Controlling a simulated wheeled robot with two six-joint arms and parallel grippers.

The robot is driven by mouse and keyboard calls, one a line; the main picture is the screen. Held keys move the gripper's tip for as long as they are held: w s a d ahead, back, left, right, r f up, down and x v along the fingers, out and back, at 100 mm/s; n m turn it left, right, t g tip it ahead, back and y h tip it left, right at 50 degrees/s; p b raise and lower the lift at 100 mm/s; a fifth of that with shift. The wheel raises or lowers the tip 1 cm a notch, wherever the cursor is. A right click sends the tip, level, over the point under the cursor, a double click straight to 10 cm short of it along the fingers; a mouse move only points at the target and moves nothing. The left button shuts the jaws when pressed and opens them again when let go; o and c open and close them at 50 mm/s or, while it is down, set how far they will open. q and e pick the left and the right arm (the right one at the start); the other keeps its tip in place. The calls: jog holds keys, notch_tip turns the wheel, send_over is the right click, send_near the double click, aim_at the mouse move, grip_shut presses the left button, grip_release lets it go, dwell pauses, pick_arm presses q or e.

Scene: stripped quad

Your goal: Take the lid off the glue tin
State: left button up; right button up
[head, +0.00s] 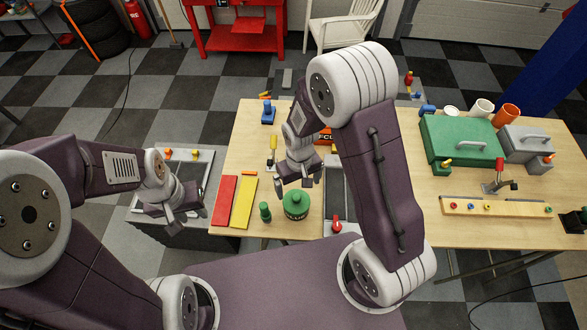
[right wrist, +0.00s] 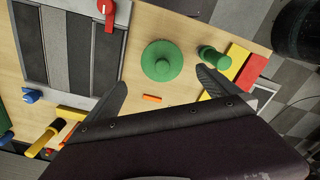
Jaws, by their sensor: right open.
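The glue tin (head: 297,209) stands upright near the front edge of the wooden table, with a dark label on its side. Its round green lid (head: 296,197) with a central knob is on top; it also shows from above in the right wrist view (right wrist: 162,61). My right gripper (head: 297,187) is open and empty, just behind and above the tin. In the right wrist view its fingertips (right wrist: 161,77) lie on either side of the lid, apart from it. My left gripper (head: 179,215) hangs left of the table, away from the tin; its finger gap is unclear.
A small green cylinder (head: 265,211) stands close left of the tin. Red (head: 225,201) and yellow (head: 243,202) strips lie further left. A grey tray (head: 337,205) with a red knob (head: 336,226) is to the right. A green case (head: 460,139) sits at far right.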

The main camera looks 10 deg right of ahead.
aim_at(297, 197)
jog(key=shift+s+a+r, duration=0.15)
jog(key=shift+s+a, duration=0.05)
jog(key=shift+a, duration=0.05)
jog(key=shift+s+a+f, duration=0.3)
jog(key=shift+s+f, duration=0.3)
jog(key=shift+f, duration=0.15)
jog(key=shift+w+d+f+p, duration=0.15)
jog(key=shift+f+p, duration=0.1)
jog(key=shift+f, duration=0.25)
jog(key=shift+w+f+p, duration=0.15)
jog(key=shift+f+p, duration=0.05)
jog(key=shift+f, duration=0.3)
jog(key=shift+w+d+f, duration=0.15)
jog(key=shift+w+f, duration=0.2)
jog(key=shift+f, duration=0.05)
notch_tip(297, 197, down, 4)
jog(key=shift+f+p, duration=0.1)
jog(key=shift+p, duration=1.1)
jog(key=shift+f, duration=0.25)
jog(key=shift+w+f, duration=0.1)
jog(key=shift+w, duration=0.05)
jog(key=c, duration=1.2)
pick_arm(q)
jog(key=r, duration=0.2)
jog(key=s+r, duration=0.1)
jog(key=r, duration=0.1)
jog(key=shift+s+a, duration=0.1)
jog(key=shift+a, duration=0.25)
jog(key=shift+f, duration=0.1)
